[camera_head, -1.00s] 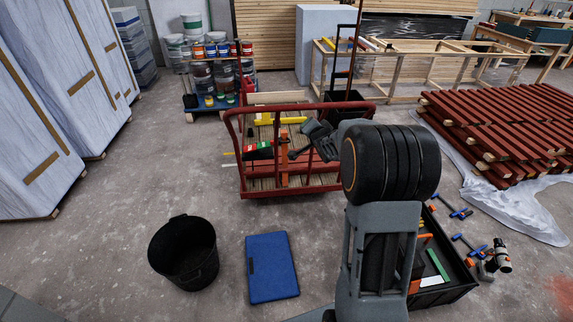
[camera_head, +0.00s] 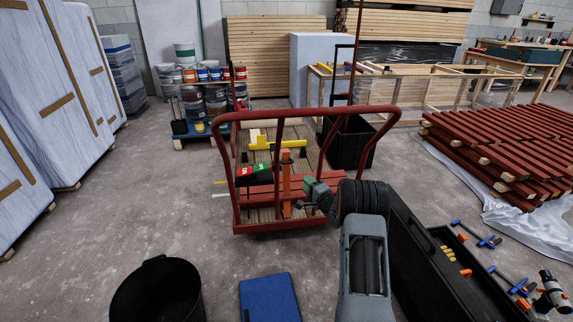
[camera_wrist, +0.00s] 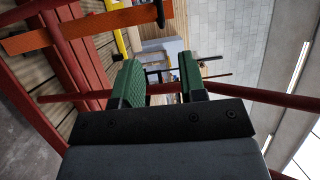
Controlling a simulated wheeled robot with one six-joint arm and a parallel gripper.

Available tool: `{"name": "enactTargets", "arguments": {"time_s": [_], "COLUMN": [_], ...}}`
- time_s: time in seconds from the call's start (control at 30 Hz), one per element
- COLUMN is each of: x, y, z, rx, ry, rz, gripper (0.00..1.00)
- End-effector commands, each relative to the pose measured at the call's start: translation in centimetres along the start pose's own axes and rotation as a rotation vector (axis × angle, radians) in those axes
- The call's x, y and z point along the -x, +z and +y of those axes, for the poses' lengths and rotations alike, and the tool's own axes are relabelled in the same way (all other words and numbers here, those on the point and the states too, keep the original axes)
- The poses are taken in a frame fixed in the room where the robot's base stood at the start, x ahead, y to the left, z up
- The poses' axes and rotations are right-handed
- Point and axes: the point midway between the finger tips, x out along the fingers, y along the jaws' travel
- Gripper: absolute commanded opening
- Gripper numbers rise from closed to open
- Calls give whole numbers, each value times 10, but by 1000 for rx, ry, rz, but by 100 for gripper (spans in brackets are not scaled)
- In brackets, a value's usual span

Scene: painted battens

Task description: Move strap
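I cannot make out a thing that is surely the strap. An upright orange bar-like piece (camera_head: 286,183) stands on the red cart (camera_head: 238,205); in the wrist view an orange bar with a dark end (camera_wrist: 85,30) crosses the upper left. A green, red and black item (camera_head: 254,173) lies on the cart to its left. My gripper (camera_head: 309,194) is at the cart's right front, just right of the orange piece in the picture. In the wrist view its green pads (camera_wrist: 163,83) stand apart with nothing between them.
The cart's red rails rise around my gripper. A yellow tool (camera_head: 278,143) lies on the cart. A black bucket (camera_head: 157,292) and blue case (camera_head: 269,299) are on the floor in front. A black open box (camera_head: 425,245) stands right; red battens (camera_head: 490,145) are beyond it.

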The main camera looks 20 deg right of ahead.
Motion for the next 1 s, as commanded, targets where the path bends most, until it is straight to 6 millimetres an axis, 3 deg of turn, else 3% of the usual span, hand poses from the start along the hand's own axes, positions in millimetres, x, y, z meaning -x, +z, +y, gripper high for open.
{"name": "enactTargets", "arguments": {"time_s": [0.17, 0.63, 1.0], "x": [-17, -102, -132], "y": [-1, -5, -3], "z": [3, 4, 2], "rx": [-1, 1, -1], "ry": [-4, -3, -1], "rz": [-1, 5, 3], "gripper": [38, 38, 38]}}
